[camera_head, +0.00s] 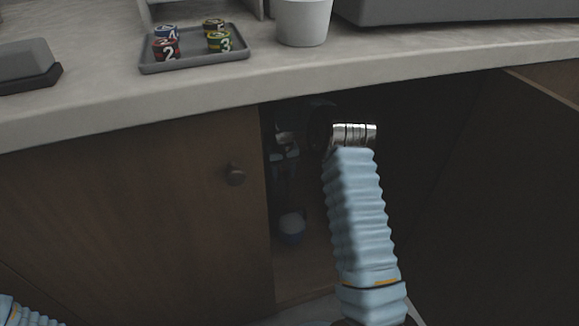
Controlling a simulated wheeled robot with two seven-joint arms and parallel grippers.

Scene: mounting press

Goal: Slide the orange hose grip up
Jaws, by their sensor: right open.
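My right arm, in a light blue ribbed sleeve with a metal wrist ring, reaches up from the bottom into the open dark cabinet. My right gripper (318,124) is a dark shape at the wrist's left, inside the opening. It is open, and its fingers are hard to make out in the shadow. Some dim grey fittings (285,150) stand just left of it; I cannot tell whether it touches them. I cannot make out the orange hose grip. My left gripper is out of view; only its sleeve shows at the bottom left.
A wooden cabinet door (150,215) with a round knob (235,174) is left of the opening. A blue and white object (291,226) is low inside. The worktop (110,100) above holds a grey tray (195,64) with several numbered pieces and a white cup (303,22).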

